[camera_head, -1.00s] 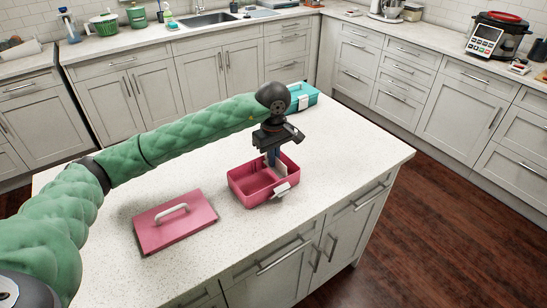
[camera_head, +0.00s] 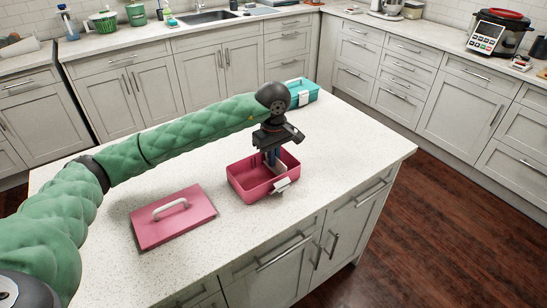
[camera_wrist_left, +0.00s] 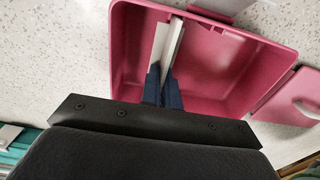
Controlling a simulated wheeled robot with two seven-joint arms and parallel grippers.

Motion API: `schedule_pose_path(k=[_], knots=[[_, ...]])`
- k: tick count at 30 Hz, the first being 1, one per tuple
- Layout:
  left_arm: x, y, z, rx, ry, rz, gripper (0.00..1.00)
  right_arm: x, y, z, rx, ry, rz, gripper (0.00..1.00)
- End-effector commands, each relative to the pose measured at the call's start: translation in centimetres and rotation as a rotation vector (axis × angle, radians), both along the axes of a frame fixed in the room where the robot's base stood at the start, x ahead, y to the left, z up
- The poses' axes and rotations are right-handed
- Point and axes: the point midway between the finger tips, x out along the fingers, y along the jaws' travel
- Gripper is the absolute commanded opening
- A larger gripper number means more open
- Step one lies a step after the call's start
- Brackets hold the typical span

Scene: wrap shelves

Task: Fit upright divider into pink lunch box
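The pink lunch box (camera_head: 245,188) stands open on the island counter; its pink walls also fill the wrist view (camera_wrist_left: 225,65). My left gripper (camera_head: 272,158) points down into the box; its blue fingers also show in the wrist view (camera_wrist_left: 163,88). They are shut on the upright divider (camera_wrist_left: 173,45), a thin pale plate standing inside the box's walls. My right gripper is out of view.
The pink lid (camera_head: 172,228) with a pale handle lies flat on the counter left of the box. A teal box (camera_head: 303,93) stands behind my gripper near the far edge. The counter (camera_head: 345,150) to the right is clear.

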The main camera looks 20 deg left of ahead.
Motion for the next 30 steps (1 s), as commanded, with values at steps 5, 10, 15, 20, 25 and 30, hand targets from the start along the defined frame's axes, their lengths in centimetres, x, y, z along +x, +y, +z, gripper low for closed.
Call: schedule_pose_path(k=[5, 10, 15, 20, 25, 30], knots=[[0.0, 0.0, -0.5, 0.000, 0.000, 0.000, 0.00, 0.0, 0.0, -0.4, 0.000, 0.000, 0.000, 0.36], [0.0, 0.0, -0.8, 0.000, 0.000, 0.000, 0.00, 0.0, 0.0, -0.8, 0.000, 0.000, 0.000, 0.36], [0.0, 0.0, -1.1, 0.000, 0.000, 0.000, 0.00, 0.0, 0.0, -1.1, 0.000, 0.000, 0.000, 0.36], [0.0, 0.0, -1.5, 0.000, 0.000, 0.000, 0.00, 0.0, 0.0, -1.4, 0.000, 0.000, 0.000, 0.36], [0.0, 0.0, -1.8, 0.000, 0.000, 0.000, 0.00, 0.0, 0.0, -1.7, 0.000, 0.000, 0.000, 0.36], [0.0, 0.0, -1.8, 0.000, 0.000, 0.000, 0.19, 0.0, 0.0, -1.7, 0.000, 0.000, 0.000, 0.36]])
